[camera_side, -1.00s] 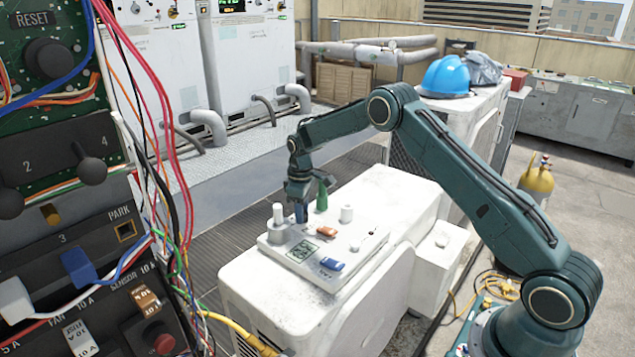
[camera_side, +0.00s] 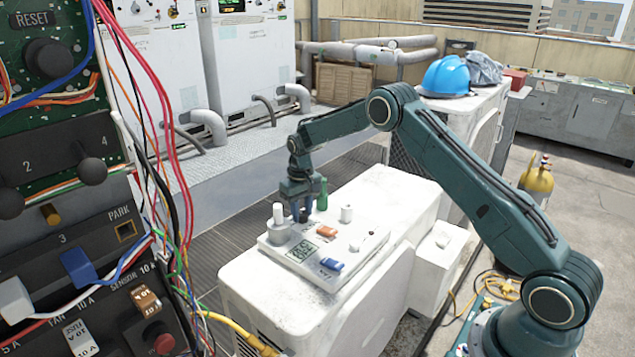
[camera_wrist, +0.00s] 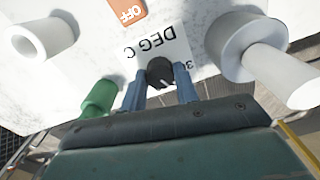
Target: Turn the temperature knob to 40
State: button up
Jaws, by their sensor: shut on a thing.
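The temperature knob (camera_wrist: 158,73) is small and black with a white pointer line. It stands on a white plate marked DEG C (camera_wrist: 160,45) and a partly hidden number starting with 3. My gripper (camera_wrist: 160,88) has its two blue fingers on either side of the knob, shut on it. In the side view my gripper (camera_side: 303,215) points down at the back of the white control panel (camera_side: 345,247). The other scale numbers are hidden or out of the wrist view.
A white post on a wide round base (camera_side: 279,232), a green handle (camera_side: 321,192) and a white cylinder (camera_side: 346,214) stand close around the gripper. An orange OFF switch (camera_side: 327,231), a blue switch (camera_side: 331,264) and a small display (camera_side: 301,251) lie nearer the front.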

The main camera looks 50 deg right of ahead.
aim_at(302, 213)
dwell(0.3)
jog(key=o, duration=1)
jog(key=shift+r, duration=0.1)
notch_tip(302, 213, up, 14)
jog(key=shift+f, duration=0.15)
